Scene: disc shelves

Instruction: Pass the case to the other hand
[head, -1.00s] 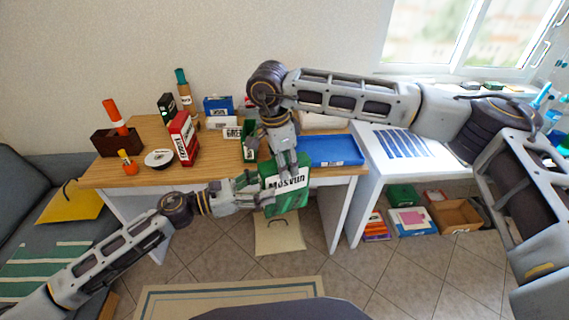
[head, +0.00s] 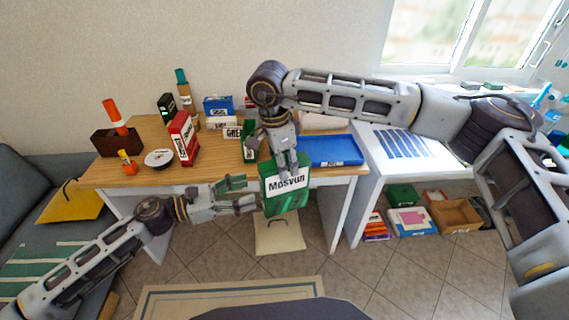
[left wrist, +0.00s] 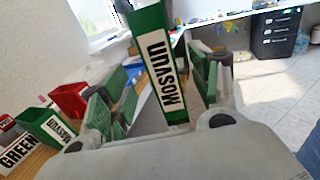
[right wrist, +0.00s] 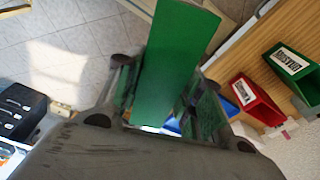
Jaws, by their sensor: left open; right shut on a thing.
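The case (head: 285,192) is green with a white "Mosvun" label and hangs in front of the table's front edge. My right gripper (head: 287,168) comes down from above and is shut on its top end. In the right wrist view the case's plain green side (right wrist: 175,65) stands between the fingers. My left gripper (head: 248,194) is open just left of the case, its fingers pointing at it. In the left wrist view the case's labelled side (left wrist: 163,65) shows ahead, between the open fingers; they look apart from it in the head view.
The wooden table (head: 130,172) behind bears a red case (head: 183,138), a disc (head: 158,158), a blue tray (head: 335,150) and several other cases. A white side table (head: 400,150) stands at right. The floor in front is mostly clear.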

